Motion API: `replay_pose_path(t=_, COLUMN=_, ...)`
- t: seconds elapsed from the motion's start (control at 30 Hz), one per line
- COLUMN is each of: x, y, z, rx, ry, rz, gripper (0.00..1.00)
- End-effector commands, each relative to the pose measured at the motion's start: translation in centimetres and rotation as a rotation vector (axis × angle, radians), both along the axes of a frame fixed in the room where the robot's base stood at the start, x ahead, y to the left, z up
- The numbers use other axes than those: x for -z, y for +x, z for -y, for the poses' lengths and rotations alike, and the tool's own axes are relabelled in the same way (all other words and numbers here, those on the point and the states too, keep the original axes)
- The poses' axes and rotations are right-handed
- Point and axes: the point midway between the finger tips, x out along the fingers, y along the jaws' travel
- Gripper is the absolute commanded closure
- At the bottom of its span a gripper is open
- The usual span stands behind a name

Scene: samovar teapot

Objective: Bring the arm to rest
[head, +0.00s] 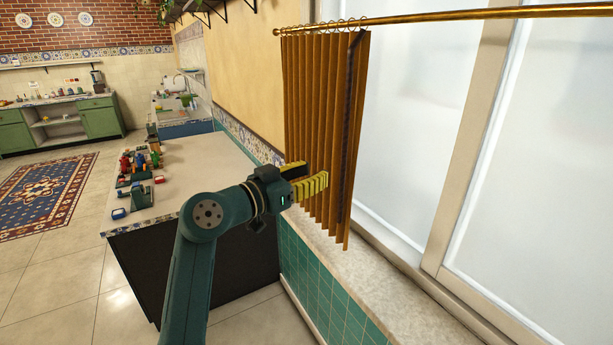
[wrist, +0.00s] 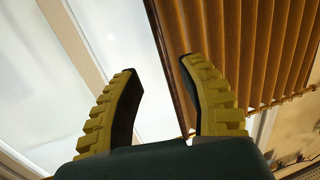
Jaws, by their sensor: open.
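My gripper (head: 306,177) is at the end of my raised green arm, in front of the window wall. Its yellow ridged fingers are apart, with nothing between them; the wrist view also shows the open fingers (wrist: 161,75). A brown pleated curtain (head: 318,120) hangs bunched at the left end of the window, just behind the fingers in the head view. In the wrist view the curtain (wrist: 250,45) lies to the right, past the right finger. I cannot tell whether a finger touches the cloth.
A brass rod (head: 450,17) with rings runs above the window (head: 415,110). A stone sill (head: 350,275) lies below. A counter (head: 195,165) with several small coloured objects (head: 140,163) stands left of my gripper. Open tiled floor (head: 60,275) and a patterned rug (head: 45,190) lie farther left.

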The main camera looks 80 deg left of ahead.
Motion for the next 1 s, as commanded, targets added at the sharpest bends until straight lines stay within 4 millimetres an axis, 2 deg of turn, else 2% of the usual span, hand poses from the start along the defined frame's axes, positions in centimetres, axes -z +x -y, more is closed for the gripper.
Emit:
replay_pose_path(t=0.03, x=0.0, y=-0.7, z=0.3, rx=-0.001, ry=0.001, rz=0.0, gripper=0.59)
replay_pose_path(t=0.2, x=0.0, y=-1.5, z=0.8, rx=0.0, ry=0.0, rz=-0.001, gripper=0.59)
replay_pose_path(t=0.77, x=0.0, y=-1.5, z=0.8, rx=0.0, ry=0.0, rz=-0.001, gripper=0.59)
replay_pose_path(t=0.87, x=0.1, y=0.6, z=2.1, rx=0.04, ry=-0.001, rz=-0.002, gripper=0.59)
replay_pose_path(t=0.97, x=1.0, y=5.6, z=6.0, rx=0.143, ry=-0.017, rz=-0.007, gripper=0.59)
replay_pose_path(t=1.0, x=1.8, y=8.1, z=8.1, rx=0.196, ry=-0.029, rz=-0.012, gripper=0.59)
